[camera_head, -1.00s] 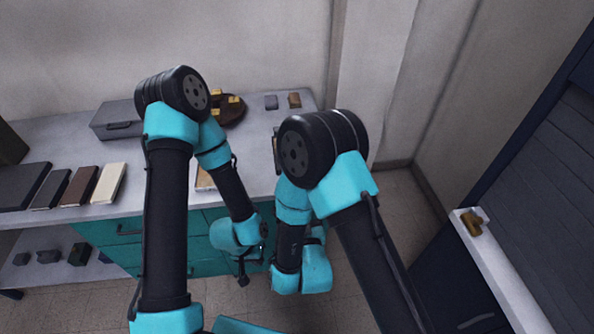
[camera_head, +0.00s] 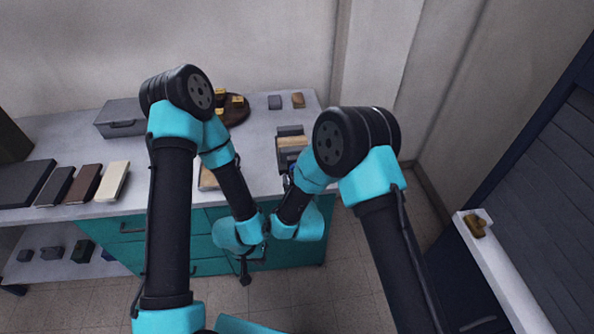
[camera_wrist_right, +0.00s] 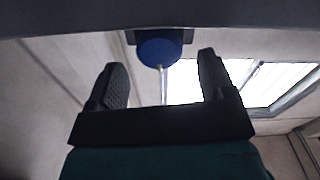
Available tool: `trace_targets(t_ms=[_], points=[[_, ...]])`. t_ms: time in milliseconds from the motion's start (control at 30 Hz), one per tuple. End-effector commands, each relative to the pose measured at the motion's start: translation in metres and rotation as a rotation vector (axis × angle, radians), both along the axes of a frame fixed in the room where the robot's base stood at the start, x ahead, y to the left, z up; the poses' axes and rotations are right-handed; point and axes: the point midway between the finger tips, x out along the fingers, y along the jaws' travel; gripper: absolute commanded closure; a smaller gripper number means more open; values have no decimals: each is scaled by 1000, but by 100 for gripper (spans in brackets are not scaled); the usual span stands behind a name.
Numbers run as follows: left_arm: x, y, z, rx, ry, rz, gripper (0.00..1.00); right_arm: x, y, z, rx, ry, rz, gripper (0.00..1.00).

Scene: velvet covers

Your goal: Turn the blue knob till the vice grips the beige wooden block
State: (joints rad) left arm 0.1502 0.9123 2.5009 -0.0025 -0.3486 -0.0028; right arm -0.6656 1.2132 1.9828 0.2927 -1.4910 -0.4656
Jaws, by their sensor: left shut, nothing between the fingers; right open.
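The vice (camera_head: 290,131) stands near the right front of the grey bench in the head view, partly behind my right arm. The beige wooden block (camera_head: 292,142) sits at the vice; whether the jaws touch it I cannot tell. The blue knob (camera_wrist_right: 159,52) shows in the right wrist view, just beyond and between the fingertips of my right gripper (camera_wrist_right: 160,75). That gripper is open, with no clear contact on the knob; my arm hides it in the head view. My left gripper (camera_head: 246,277) is shut and empty, low in front of the teal drawers.
The bench (camera_head: 60,135) carries a grey case (camera_head: 120,118), a round brown tray (camera_head: 236,113), two small blocks at the back, and a row of flat slabs at left. Teal drawers (camera_head: 120,235) are below. A white ledge with a brass piece (camera_head: 475,224) is at right.

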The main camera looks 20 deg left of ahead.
Motion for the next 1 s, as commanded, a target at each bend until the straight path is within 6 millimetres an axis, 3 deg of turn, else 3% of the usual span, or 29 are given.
trace_targets(t_ms=[200, 600, 1000], points=[[0, 0, 0, 0, 0, 0, 100, 25, 10, 0, 0, 0, -1, 24], [0, 0, 0, 0, 0, 0, 100, 30, 12, 0, -1, 0, 0, 25], [0, 0, 0, 0, 0, 0, 100, 30, 12, 0, 0, 0, 0, 63]])
